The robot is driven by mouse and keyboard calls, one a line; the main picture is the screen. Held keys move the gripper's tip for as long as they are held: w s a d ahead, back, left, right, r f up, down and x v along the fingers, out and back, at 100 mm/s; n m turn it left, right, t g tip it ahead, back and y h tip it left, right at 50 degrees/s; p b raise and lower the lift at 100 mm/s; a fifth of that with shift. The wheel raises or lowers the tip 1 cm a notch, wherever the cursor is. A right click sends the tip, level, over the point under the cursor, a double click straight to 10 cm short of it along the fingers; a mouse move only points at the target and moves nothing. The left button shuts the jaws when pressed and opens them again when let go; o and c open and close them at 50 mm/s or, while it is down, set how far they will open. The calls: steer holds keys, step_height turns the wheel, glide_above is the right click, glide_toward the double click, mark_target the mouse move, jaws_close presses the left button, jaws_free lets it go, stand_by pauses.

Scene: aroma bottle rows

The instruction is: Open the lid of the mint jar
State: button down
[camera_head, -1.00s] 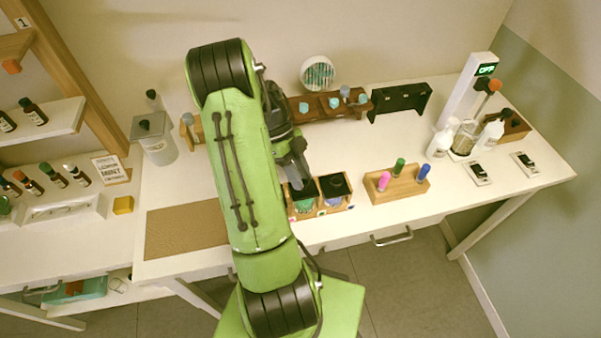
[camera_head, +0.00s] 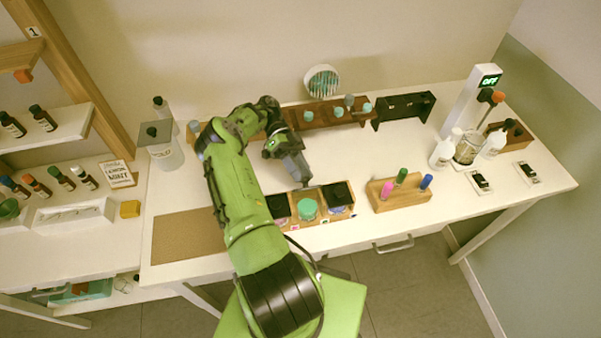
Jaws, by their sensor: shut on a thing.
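A wooden tray (camera_head: 322,220) near the table's front edge holds three jars in a row. The middle jar (camera_head: 307,209) shows a teal-green top with no black lid on it; I take it as the mint jar, its label too small to read. The left jar (camera_head: 278,206) and right jar (camera_head: 337,194) have black square lids. My gripper (camera_head: 303,177) is above and behind the middle jar, apart from it. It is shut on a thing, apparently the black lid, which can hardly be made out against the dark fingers.
A wooden holder (camera_head: 401,197) with pink, green and blue-capped items stands to the right. A long wooden rack (camera_head: 322,119) and a black stand (camera_head: 402,106) are behind. A brown mat (camera_head: 186,237) lies front left. The table behind the holder is clear.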

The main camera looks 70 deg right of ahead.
stand_by(0.3)
steer(key=c, duration=0.8)
jaws_free()
step_height(320, 180, up, 10)
steer(key=p, duration=0.4)
steer(key=shift+w, duration=0.1)
